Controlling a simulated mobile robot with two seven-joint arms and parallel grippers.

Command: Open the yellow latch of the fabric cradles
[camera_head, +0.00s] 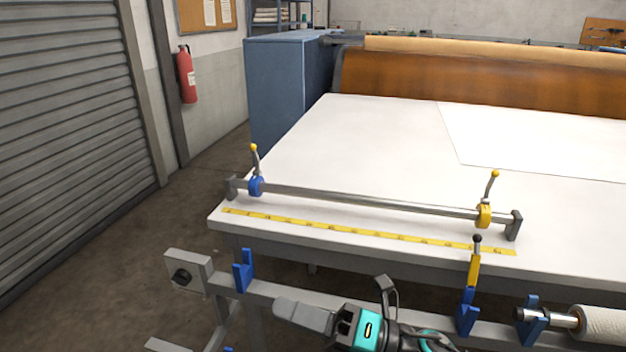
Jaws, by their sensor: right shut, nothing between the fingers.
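A yellow latch (473,271) with a dark knob stands nearly upright on a blue cradle (467,314) at the right of the grey front rail (330,300). Another blue cradle (243,271) stands at the rail's left end and looks empty. My right gripper (285,309) is in front of the rail, between the two cradles, with its fingers pointing left. It is shut and empty, well to the left of the yellow latch and apart from it. My left gripper is out of view.
A metal bar (370,204) with blue and yellow clamps spans the white table (350,140) above a yellow ruler (370,232). A white fabric roll (605,325) on a spindle sits at lower right, by another blue holder (530,308). The floor at left is clear.

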